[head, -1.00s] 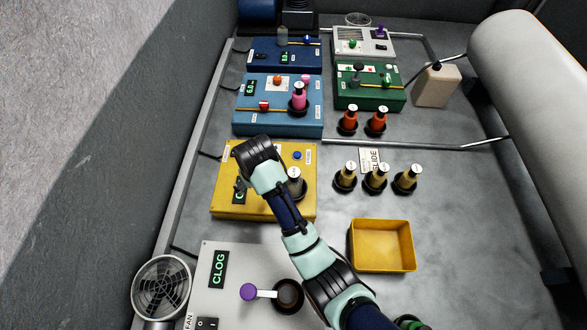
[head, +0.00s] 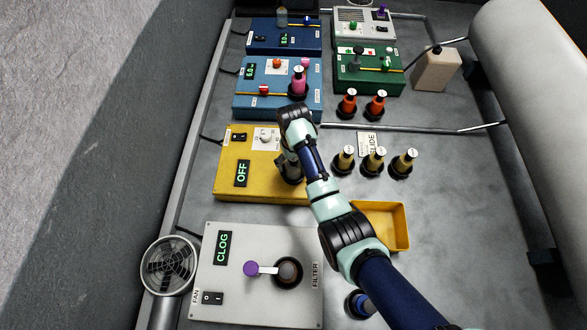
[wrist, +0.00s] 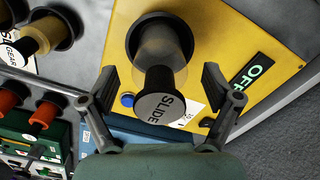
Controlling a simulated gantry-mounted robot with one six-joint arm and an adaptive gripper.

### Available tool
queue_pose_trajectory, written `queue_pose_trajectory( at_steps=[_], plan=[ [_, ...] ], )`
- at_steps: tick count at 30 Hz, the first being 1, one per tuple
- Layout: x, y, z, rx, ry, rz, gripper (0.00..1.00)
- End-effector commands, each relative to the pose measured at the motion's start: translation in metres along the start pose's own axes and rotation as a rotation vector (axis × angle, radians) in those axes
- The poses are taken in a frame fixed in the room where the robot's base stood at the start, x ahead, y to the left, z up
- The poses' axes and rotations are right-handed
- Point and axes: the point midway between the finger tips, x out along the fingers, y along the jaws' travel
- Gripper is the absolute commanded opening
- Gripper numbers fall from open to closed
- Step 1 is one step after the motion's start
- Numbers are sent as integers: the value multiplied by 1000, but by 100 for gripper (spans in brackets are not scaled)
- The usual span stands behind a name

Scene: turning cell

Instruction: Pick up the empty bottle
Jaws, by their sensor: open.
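A bottle with a grey cap marked SLIDE (wrist: 160,98) stands in a dark round holder on the yellow machine (wrist: 220,30). Its body looks pale and greyish, with a yellowish tint towards the base. In the head view the yellow machine (head: 228,190) has a display reading OFF, and the bottle (head: 291,173) is mostly hidden by my gripper. My gripper (wrist: 158,82) is open, with one finger on each side of the bottle, and it also shows in the head view (head: 288,158). The fingers look apart from the bottle.
Several tan-filled bottles (head: 374,160) stand in holders to the right, with orange bottles (head: 375,104) behind them. A pink bottle (head: 298,82) stands on the blue machine (head: 250,103). A grey machine (head: 240,285) reads CLOG.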

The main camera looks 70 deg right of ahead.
Motion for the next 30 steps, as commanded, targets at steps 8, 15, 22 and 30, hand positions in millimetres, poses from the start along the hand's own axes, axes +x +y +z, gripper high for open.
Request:
queue_pose_trajectory(
  at_steps=[8,15,22,30],
  plan=[
    [9,0,0,0,2,0,89],
    [9,0,0,0,2,0,54],
    [9,0,-1,0,3,0,22],
    [4,0,-1,0,3,0,22]
  ],
)
